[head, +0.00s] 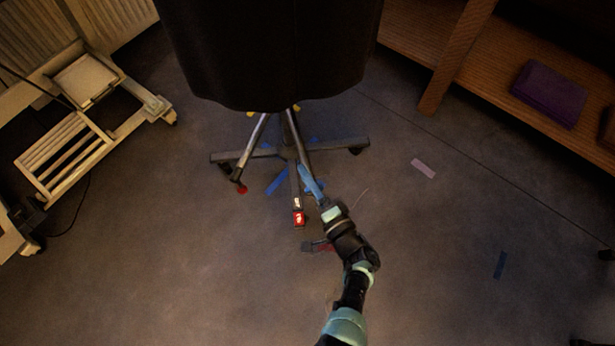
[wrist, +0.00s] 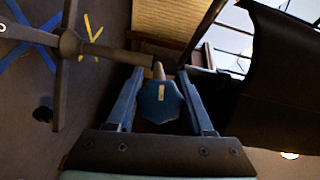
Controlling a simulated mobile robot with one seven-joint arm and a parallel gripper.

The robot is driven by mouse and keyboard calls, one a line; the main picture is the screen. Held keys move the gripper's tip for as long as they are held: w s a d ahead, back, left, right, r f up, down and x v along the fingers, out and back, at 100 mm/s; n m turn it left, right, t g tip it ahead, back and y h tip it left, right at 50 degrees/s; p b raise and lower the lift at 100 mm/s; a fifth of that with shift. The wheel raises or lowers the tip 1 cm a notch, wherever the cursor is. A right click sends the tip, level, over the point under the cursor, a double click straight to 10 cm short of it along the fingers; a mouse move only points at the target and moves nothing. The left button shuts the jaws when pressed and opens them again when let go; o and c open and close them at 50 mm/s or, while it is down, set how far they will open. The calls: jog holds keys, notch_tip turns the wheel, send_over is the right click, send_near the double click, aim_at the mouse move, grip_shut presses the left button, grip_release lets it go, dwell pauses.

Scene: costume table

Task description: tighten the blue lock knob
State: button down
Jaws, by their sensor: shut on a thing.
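The blue lock knob (wrist: 160,103) shows in the wrist view, with a small pale mark on its face. It sits at the end of a grey stem on the stand and lies between the two blue fingers of my gripper (wrist: 160,85). My gripper is shut on the knob. In the head view my gripper (head: 308,180) reaches in at the base of the wheeled stand (head: 230,157), below the black garment (head: 270,50). I cannot make out the knob in the head view.
Stand legs and casters spread around my gripper. A red-and-white tag (head: 298,218) is on the near leg. A pale wheeled frame (head: 65,165) stands left. A wooden shelf (head: 440,85) with a purple box (head: 549,93) is at right. The floor at right is mostly clear, with tape strips.

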jog(key=shift+c, duration=1.7)
grip_release()
jog(key=p+v, duration=0.3)
jog(key=v, duration=1)
